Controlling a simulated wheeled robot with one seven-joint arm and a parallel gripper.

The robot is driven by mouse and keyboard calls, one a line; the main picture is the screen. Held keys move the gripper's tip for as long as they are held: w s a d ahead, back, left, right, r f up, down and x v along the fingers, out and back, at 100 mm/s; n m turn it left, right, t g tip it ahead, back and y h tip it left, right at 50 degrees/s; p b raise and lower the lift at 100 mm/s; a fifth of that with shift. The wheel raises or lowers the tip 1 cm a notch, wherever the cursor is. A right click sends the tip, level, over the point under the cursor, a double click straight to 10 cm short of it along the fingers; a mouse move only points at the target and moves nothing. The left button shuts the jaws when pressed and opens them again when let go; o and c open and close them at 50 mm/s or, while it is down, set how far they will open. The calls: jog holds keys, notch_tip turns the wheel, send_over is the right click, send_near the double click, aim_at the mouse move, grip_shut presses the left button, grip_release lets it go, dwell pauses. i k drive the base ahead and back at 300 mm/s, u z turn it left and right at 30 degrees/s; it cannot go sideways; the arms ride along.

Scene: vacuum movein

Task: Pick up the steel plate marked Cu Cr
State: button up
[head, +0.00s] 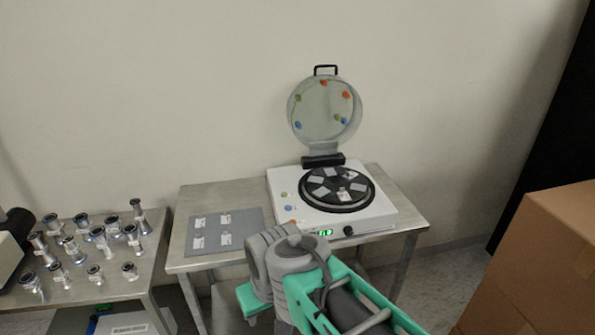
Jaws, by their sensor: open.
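Several small steel plates with pale labels (225,238) lie in two rows on a grey mat on the middle table. Other small plates (357,187) lie on the black round disc (346,206) of the white machine. The lettering is too small to read, so I cannot tell which plate is marked Cu Cr. My arm, green and grey, reaches in from the bottom edge in front of the table. Its jaws do not show in the head view.
The machine's round lid (325,110) stands open against the wall. The steel table (185,225) has a bare strip left of the grey mat (250,220). Several metal pipe fittings (102,236) stand on the left table. A cardboard box (540,260) is at the right.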

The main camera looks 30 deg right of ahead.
aim_at(343, 195)
jog(key=z, duration=0.9)
jog(key=i, duration=0.8)
jog(key=u, duration=2.35)
